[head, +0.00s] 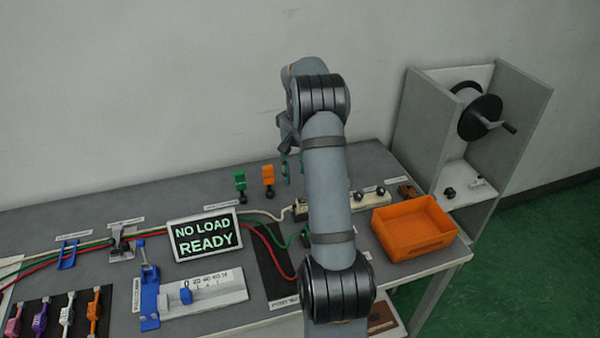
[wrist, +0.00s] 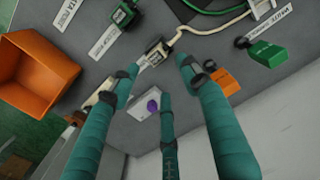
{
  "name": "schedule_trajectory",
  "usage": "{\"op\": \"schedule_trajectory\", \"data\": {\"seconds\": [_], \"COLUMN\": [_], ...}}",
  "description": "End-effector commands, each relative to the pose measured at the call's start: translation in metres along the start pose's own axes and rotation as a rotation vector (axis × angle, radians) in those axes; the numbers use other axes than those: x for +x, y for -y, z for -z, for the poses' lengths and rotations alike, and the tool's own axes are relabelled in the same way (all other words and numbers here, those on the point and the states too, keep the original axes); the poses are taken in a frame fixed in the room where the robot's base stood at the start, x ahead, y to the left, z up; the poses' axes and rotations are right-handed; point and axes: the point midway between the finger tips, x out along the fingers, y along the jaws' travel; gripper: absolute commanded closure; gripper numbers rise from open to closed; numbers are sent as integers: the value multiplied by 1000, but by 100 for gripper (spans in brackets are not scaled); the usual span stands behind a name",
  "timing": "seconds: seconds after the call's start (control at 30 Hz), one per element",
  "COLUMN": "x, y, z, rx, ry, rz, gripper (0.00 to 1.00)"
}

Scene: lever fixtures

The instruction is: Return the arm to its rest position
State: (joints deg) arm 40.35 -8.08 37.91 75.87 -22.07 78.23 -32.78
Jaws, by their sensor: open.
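My arm reaches up and over the grey bench. My gripper (head: 286,165) is mostly hidden behind my own arm in the head view, with teal fingertips showing above the back of the bench. In the wrist view my gripper (wrist: 162,82) has its teal fingers spread apart with nothing held between them. An orange lever (head: 268,175) and a green lever (head: 240,183) stand just left of it at the back of the bench. Both also show in the wrist view, the orange lever (wrist: 224,82) close beside a finger and the green lever (wrist: 270,55) farther right.
An orange bin (head: 415,230) sits at the bench's right end. A display (head: 205,235) reads "NO LOAD READY". A blue lever fixture (head: 150,285), cables and several coloured switches (head: 68,315) lie left. A cable reel (head: 478,115) stands in a cabinet at right. The wall is behind.

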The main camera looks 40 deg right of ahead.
Motion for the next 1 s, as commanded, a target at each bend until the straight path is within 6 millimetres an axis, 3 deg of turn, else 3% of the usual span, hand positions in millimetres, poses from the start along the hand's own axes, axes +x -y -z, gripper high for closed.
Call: {"op": "schedule_trajectory", "data": {"seconds": [0.57,0.77,1.0], "x": [0,23,72], "y": [0,0,0], "z": [0,-1,-2], "rx": [0,0,0], "ry": [1,5,6], "rz": [0,1,2], "gripper": [54,54,54]}}
